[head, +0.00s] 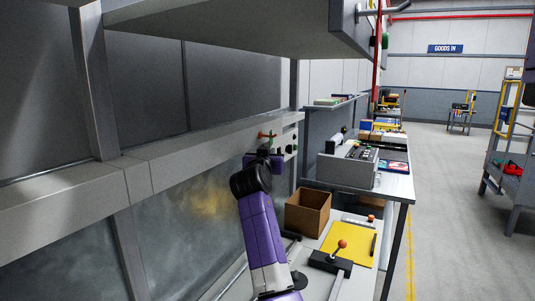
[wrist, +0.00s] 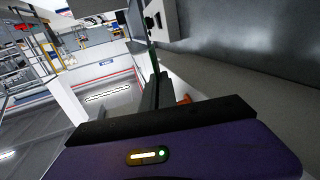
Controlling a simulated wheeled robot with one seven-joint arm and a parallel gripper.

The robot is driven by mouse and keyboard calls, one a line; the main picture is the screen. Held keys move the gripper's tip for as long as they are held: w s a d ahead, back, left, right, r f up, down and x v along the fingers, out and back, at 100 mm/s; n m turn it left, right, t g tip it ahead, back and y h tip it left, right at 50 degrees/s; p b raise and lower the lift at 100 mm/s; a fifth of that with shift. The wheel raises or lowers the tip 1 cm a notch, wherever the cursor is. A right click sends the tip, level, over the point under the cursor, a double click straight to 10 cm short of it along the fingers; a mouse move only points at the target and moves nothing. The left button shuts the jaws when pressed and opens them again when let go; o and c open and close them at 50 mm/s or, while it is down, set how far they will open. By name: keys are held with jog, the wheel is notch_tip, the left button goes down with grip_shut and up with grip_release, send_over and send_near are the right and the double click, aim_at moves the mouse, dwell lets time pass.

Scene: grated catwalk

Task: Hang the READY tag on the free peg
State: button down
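My gripper (head: 266,153) is at the end of my raised arm, close to the pale ledge along the wall. In the wrist view its two dark fingers (wrist: 156,90) are close together, with a thin green piece (wrist: 152,58) standing out from between their tips. This looks like the READY tag seen edge-on; no lettering is readable. The green piece (head: 271,141) also shows just above my gripper in the head view. Small black pegs or knobs (head: 291,149) are on the pale panel to the right; they show in the wrist view (wrist: 152,21). Which peg is free I cannot tell.
An orange fitting (head: 262,135) is beside my gripper, and orange shows right of the fingers (wrist: 184,99). Below right are a cardboard box (head: 307,213), a yellow sheet (head: 350,238) and a red-knobbed lever (head: 341,245) on the bench. A grey overhang (head: 230,25) is above.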

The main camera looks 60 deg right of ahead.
jog(key=shift+s+d+r+p, duration=0.1)
jog(key=shift+s+r+p, duration=0.2)
jog(key=shift+s, duration=0.35)
jog(key=shift+s+r+p, duration=0.15)
jog(key=shift+s+p, duration=0.15)
jog(key=shift+s, duration=0.2)
jog(key=shift+s+d+p, duration=0.1)
jog(key=shift+s+p, duration=0.4)
jog(key=shift+s, duration=0.5)
jog(key=shift+s+r, duration=0.1)
jog(key=shift+s, duration=0.2)
jog(key=shift+s+d+p, duration=0.1)
jog(key=shift+s+p, duration=0.35)
jog(key=shift+s, duration=0.5)
jog(key=shift+s, duration=0.15)
dwell(0.6)
